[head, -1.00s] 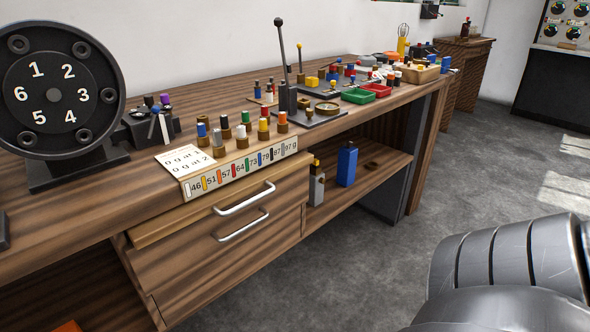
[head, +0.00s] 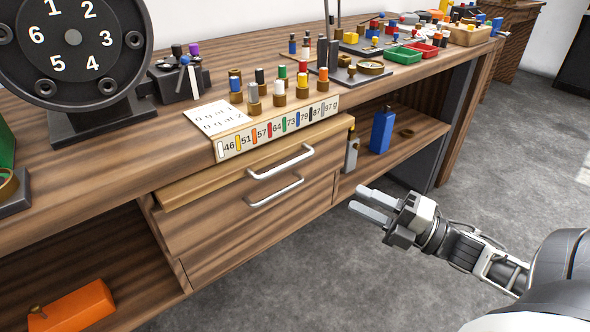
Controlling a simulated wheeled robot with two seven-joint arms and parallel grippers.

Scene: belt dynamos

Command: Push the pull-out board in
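The pull-out board (head: 205,181) is a light wood slab under the tabletop at the workbench's front. It sticks out a little past the drawer front (head: 235,220) below it. A white bar handle (head: 281,162) shows at its front, and a second bar handle (head: 275,191) sits just below on the drawer front. My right gripper (head: 357,200) is in front of the bench, to the right of the handles and apart from them. Its two fingers point left with a gap between them, and it is empty. My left gripper is not in view.
A number dial (head: 75,50), a printed card (head: 215,116) and several coloured-top weights stand on the bench above the board. An open shelf to the right holds a blue bottle (head: 382,130). An orange box (head: 75,308) lies low at left. The floor in front is clear.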

